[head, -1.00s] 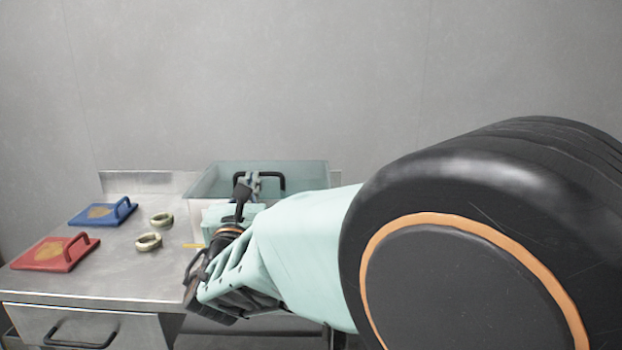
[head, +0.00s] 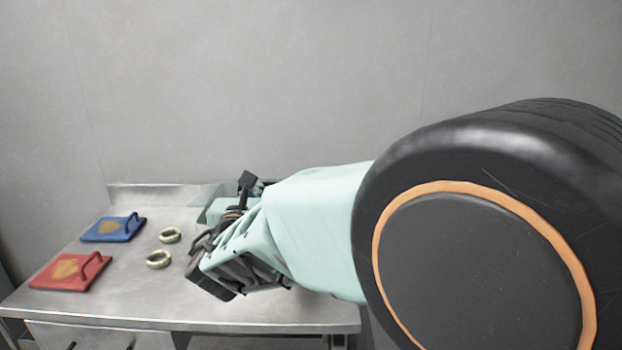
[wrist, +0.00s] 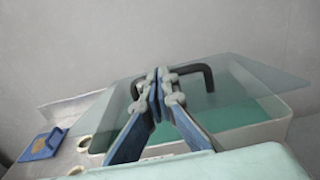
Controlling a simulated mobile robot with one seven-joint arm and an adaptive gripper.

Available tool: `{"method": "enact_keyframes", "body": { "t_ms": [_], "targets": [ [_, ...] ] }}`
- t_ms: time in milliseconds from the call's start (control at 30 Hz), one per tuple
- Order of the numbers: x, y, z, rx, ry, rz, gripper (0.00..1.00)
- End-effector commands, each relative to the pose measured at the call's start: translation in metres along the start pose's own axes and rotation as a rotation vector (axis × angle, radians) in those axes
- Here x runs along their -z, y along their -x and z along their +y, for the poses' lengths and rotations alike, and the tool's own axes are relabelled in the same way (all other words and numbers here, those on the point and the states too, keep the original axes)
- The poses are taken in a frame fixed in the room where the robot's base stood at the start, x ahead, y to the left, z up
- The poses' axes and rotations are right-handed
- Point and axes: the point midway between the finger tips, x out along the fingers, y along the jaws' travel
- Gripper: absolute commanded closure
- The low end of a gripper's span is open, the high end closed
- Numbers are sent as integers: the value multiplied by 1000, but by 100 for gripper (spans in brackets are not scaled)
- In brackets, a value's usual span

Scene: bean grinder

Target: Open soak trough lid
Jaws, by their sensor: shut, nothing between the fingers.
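The soak trough is a pale, open-topped box holding green liquid, with its rim (wrist: 287,108) visible in the wrist view. Its lid (wrist: 262,76) is a clear pane with a black bar handle (wrist: 205,70). The pane reaches past the trough's right rim in the picture; I cannot tell whether it rests flat. My gripper (wrist: 154,82) is shut and empty, its blue fingers together at the handle's left end. I cannot tell whether they touch it. In the head view my arm hides the handle and most of the trough; the gripper's fingertips show only partly.
A blue plate with a handle (head: 114,228) and a red one (head: 71,271) lie at the left of the metal table (head: 130,300). Two pale rings (head: 170,235) (head: 159,259) lie between them and my arm. A grey wall (head: 300,80) stands behind.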

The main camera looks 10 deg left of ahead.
Motion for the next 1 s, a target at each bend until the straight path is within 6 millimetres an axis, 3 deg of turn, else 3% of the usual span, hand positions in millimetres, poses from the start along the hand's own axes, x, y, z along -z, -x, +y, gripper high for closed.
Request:
{"method": "enact_keyframes", "body": {
  "t_ms": [33, 667, 1000],
  "targets": [
    [-18, -2, -1, 2, 0, 18, 100],
    [-72, -30, -1, 3, -3, 296, 100],
    [-101, -56, -1, 3, 1, 293, 100]
  ]
}}
